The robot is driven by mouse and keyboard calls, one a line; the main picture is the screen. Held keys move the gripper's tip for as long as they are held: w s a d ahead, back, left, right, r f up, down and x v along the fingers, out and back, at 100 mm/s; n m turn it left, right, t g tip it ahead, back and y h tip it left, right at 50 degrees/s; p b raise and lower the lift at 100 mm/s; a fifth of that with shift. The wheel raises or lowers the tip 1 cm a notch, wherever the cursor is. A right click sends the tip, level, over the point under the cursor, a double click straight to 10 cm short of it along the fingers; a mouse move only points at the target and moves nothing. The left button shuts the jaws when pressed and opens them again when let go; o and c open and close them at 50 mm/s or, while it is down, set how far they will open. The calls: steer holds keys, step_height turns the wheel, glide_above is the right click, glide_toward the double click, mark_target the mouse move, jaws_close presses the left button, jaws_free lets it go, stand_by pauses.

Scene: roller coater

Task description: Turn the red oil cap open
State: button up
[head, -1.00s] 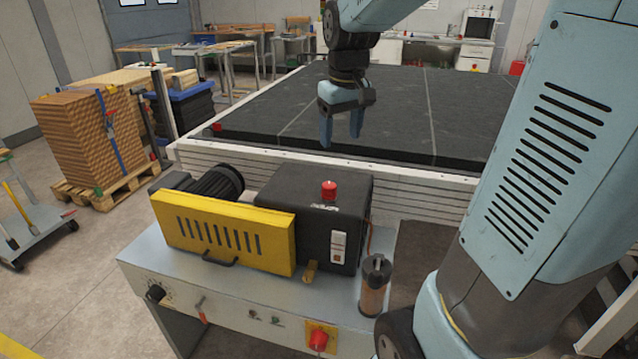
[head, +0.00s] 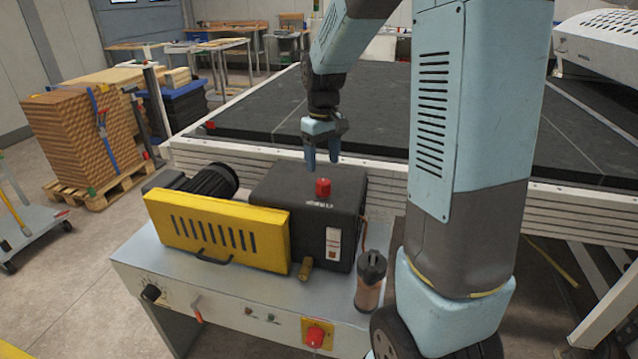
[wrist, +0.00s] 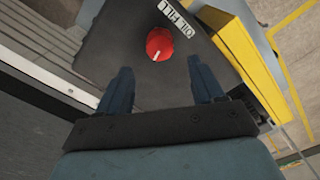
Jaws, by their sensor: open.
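The red oil cap (head: 323,188) sits on top of the black pump housing (head: 285,195). In the wrist view the oil cap (wrist: 160,44) shows a white line on its top, beside an "OIL FILL" label (wrist: 180,18). My gripper (head: 322,166) is open and empty, pointing down above the housing. In the head view its fingertips appear just above the cap. In the wrist view the cap lies beyond the fingertips of my gripper (wrist: 161,78), between their lines and not touched.
A yellow guard (head: 218,232) and a motor stand left of the housing. A bottle with a dark top (head: 370,280) stands at the bench's right. A red knob (head: 315,336) is on the bench front. A large dark-topped table (head: 260,125) lies behind.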

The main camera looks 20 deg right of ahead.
mark_target(323, 180)
step_height(323, 180, down, 8)
steer(key=shift+r, duration=0.2)
steer(key=shift+c, duration=0.2)
steer(key=c, duration=0.9)
steer(key=shift+c, duration=0.2)
steer(key=shift+m, duration=0.3)
steer(key=shift+m, duration=0.3)
